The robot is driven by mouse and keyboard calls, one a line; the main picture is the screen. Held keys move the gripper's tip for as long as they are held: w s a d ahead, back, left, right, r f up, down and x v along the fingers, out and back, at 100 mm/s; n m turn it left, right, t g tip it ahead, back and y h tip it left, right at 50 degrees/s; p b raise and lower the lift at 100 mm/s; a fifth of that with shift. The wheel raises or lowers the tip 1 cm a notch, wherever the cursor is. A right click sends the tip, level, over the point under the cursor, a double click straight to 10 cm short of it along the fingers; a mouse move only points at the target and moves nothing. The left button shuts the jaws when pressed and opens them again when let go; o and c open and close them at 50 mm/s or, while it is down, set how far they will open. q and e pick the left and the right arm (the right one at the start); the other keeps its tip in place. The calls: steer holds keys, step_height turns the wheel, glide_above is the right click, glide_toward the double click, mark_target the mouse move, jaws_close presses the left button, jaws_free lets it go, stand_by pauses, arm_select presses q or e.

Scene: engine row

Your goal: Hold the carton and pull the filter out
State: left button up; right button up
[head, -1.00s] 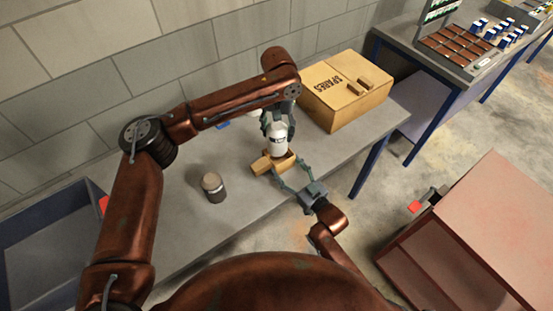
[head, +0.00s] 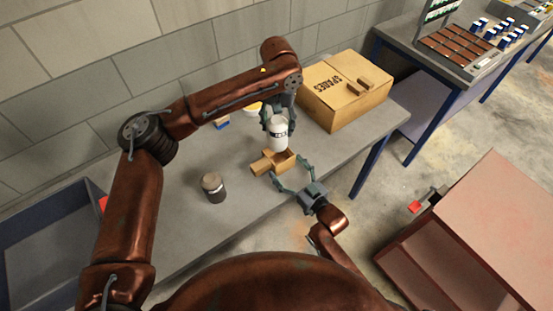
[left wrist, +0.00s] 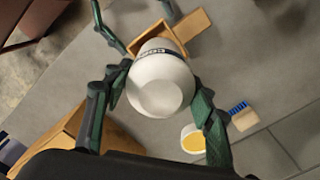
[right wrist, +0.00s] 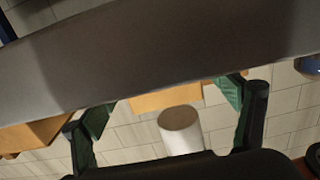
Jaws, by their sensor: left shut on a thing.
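My left gripper (head: 278,122) is shut on the white filter (head: 279,136), a cylinder with a dark-lettered band. It also shows between the fingers in the left wrist view (left wrist: 160,85). The small brown carton (head: 263,166) stands on the bench just below, its top open and a flap to the left. The filter hangs over the opening; its lower end looks clear of it. My right gripper (head: 286,171) is open at the carton's near side. In the right wrist view its fingers stand wide, with gaps beside the carton (right wrist: 165,97).
A large SPARES box (head: 340,95) stands behind to the right. A dark cylinder with a tan top (head: 214,188) stands on the bench (head: 180,220) at left. A brush (left wrist: 243,116) and a yellow-filled bowl (left wrist: 193,139) lie near the wall.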

steer(key=shift+o, duration=0.2)
steer(key=v, duration=1.2)
